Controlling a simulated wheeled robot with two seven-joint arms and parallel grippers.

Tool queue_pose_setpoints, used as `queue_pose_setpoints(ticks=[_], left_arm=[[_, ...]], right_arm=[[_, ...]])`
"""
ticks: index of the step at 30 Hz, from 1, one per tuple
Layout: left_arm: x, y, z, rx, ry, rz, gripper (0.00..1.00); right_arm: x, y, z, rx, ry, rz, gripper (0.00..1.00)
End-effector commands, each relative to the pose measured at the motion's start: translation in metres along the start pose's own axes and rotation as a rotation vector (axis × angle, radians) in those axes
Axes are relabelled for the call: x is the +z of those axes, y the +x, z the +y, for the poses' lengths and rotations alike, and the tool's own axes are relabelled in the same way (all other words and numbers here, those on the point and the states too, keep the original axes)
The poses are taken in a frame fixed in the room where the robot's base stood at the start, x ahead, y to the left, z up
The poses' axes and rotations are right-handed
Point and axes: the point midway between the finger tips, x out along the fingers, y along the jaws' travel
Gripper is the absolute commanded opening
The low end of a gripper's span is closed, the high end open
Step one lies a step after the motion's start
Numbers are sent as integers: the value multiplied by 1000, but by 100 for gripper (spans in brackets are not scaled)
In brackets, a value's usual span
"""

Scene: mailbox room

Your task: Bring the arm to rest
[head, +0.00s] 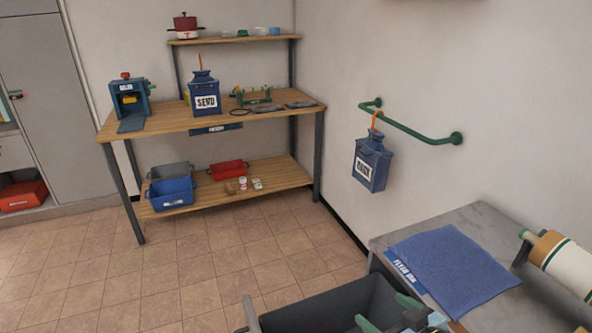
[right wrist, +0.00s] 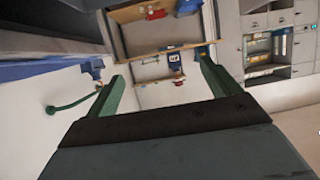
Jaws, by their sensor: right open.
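My right gripper (head: 402,314) shows at the bottom edge of the head view, in front of the grey counter. Its two green fingers are apart. In the right wrist view the right gripper (right wrist: 160,66) is open, with nothing between its fingers. The rest of the right arm is mostly out of the head view. My left gripper is not in view.
A dark open bin (head: 330,308) is close to the right gripper. A blue mat (head: 450,265) lies on the grey counter (head: 478,216).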

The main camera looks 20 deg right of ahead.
Motion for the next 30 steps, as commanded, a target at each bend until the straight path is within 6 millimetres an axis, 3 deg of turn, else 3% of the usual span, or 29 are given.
queue_pose_setpoints(ticks=[8, 16, 29, 30], left_arm=[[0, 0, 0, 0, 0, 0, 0], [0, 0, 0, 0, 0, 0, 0], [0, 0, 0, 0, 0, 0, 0], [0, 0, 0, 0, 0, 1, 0]], right_arm=[[17, -8, -14, 64, 5, -122, 89], [57, -50, -57, 121, -11, -495, 89], [78, -118, -111, 8, -34, -868, 89], [87, -113, -111, 7, -39, -881, 89]])
